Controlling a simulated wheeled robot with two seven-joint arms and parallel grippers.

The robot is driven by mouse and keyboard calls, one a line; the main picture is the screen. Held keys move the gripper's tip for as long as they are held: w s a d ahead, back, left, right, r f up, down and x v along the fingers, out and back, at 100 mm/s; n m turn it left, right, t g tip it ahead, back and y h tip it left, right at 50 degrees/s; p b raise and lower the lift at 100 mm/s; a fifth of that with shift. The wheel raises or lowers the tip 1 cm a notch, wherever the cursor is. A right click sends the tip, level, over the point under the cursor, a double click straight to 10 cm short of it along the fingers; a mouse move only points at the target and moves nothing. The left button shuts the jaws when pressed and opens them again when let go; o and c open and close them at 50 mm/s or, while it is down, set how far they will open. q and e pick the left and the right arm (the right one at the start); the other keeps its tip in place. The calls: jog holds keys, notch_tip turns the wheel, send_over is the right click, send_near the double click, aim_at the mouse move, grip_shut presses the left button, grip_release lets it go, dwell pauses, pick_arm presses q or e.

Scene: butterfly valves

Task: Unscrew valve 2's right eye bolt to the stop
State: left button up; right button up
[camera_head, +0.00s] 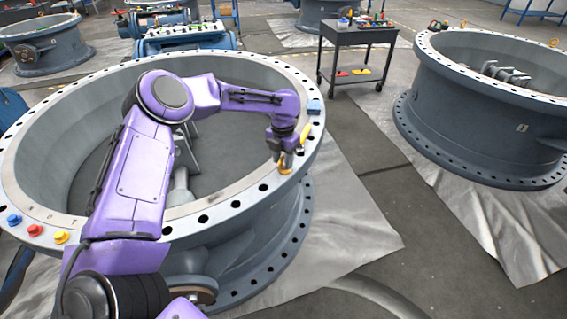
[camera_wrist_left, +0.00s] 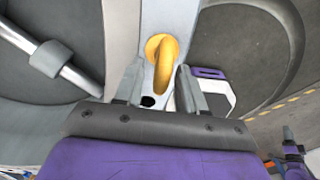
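Valve 2 appears to be the large grey ring body (camera_head: 258,213) in front of me, with a flat top flange full of bolt holes. Its yellow eye bolt (camera_head: 286,168) stands on the right side of the flange, partly hidden by my left gripper (camera_head: 284,150). In the left wrist view the eye bolt (camera_wrist_left: 163,62) shows as a yellow ring on a round collar. My left gripper (camera_wrist_left: 158,88) is open there, with its two fingers apart on either side of the ring. I see a gap beside the ring; contact is unclear. My right gripper cannot be clearly made out.
A blue block (camera_head: 314,106) and a yellow item (camera_head: 305,132) lie on the flange beyond my gripper. Blue, red (camera_head: 35,230) and yellow pieces sit at its near left. Another valve (camera_head: 480,110) stands right, and a dark cart (camera_head: 355,55) behind. Floor between is clear.

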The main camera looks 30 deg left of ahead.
pick_arm(q)
jog(key=shift+f, duration=0.75)
jog(key=shift+d, duration=0.15)
grip_shut()
